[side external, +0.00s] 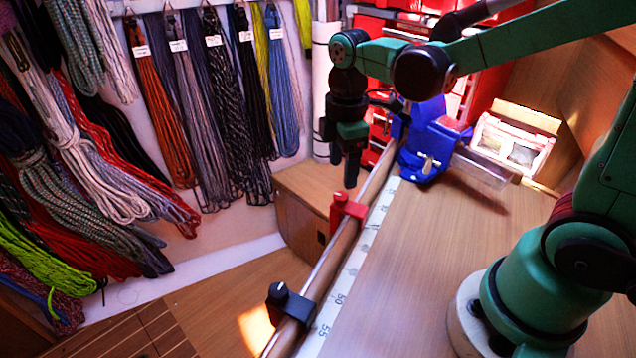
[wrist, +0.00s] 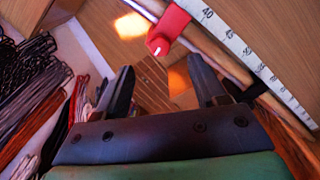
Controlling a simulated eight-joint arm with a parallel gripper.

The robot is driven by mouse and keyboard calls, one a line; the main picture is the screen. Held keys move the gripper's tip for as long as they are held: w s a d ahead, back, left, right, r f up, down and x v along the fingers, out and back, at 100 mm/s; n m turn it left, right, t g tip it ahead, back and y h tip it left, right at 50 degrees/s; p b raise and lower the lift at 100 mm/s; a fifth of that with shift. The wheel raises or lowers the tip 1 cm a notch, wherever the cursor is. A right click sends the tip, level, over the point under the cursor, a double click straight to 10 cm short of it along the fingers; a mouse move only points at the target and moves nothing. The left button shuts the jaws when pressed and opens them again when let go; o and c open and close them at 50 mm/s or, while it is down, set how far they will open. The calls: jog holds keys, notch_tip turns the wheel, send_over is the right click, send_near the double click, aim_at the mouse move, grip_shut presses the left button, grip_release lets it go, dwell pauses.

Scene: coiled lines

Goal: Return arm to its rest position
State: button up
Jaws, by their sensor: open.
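My gripper (side external: 350,165) hangs pointing down in the side view, in the air near the far end of the rail, left of the blue vise. In the wrist view my gripper (wrist: 160,85) shows two dark fingers spread apart with nothing between them. A red clamp (side external: 347,209) sits on the rail below and beside the gripper, apart from it. The red clamp also shows beyond the fingertips in the wrist view (wrist: 169,30). My green arm reaches in from the right, with its base on the bench.
Coiled ropes (side external: 205,110) hang on the left wall. A blue vise (side external: 430,145) stands on the wooden bench (side external: 430,250). A rail with a measuring strip (side external: 350,270) runs along the bench edge, with a black clamp (side external: 288,303) nearer. The bench middle is clear.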

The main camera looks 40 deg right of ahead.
jog(key=s+r+m+t, duration=0.1)
jog(key=m+t, duration=0.1)
jog(key=m, duration=0.2)
jog(key=s+r+m+t, duration=0.1)
jog(key=m+t, duration=0.1)
jog(key=m, duration=0.2)
jog(key=s+r+m+t, duration=0.1)
jog(key=r+m+t, duration=0.1)
jog(key=m+t, duration=0.1)
jog(key=shift+s+m, duration=0.2)
jog(key=shift+m, duration=0.6)
